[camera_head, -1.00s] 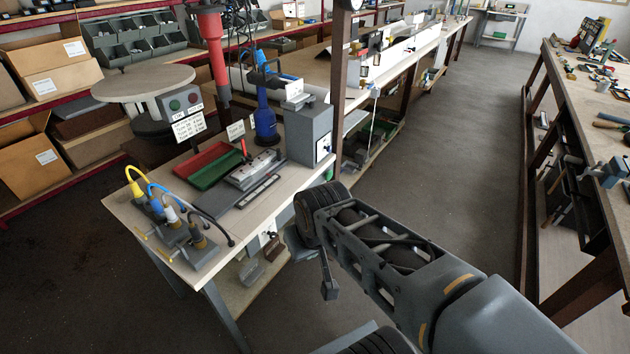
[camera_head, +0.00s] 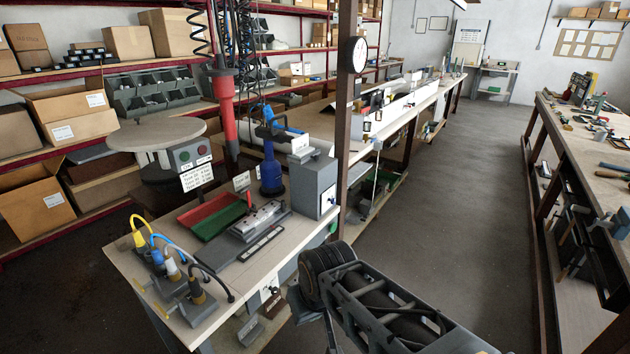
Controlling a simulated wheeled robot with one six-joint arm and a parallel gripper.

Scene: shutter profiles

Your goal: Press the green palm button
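A grey control box (camera_head: 190,155) stands at the back left of the near bench (camera_head: 140,268), with a green button (camera_head: 185,156) on its left and a red one (camera_head: 202,150) on its right. Whether this green one is the palm button I cannot tell. A small green spot (camera_head: 333,226) also shows at the bench's right end, too small to make out. My gripper (camera_head: 308,305) is at the lower middle, in front of the bench's right front edge, apart from the control box.
On the bench are red and green trays (camera_head: 210,217), a metal fixture (camera_head: 260,219), a blue bottle-shaped tool (camera_head: 270,170), a grey box (camera_head: 313,185) and several corded tools (camera_head: 170,268). A red tool (camera_head: 228,110) hangs above. An aisle (camera_head: 450,180) is clear at right.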

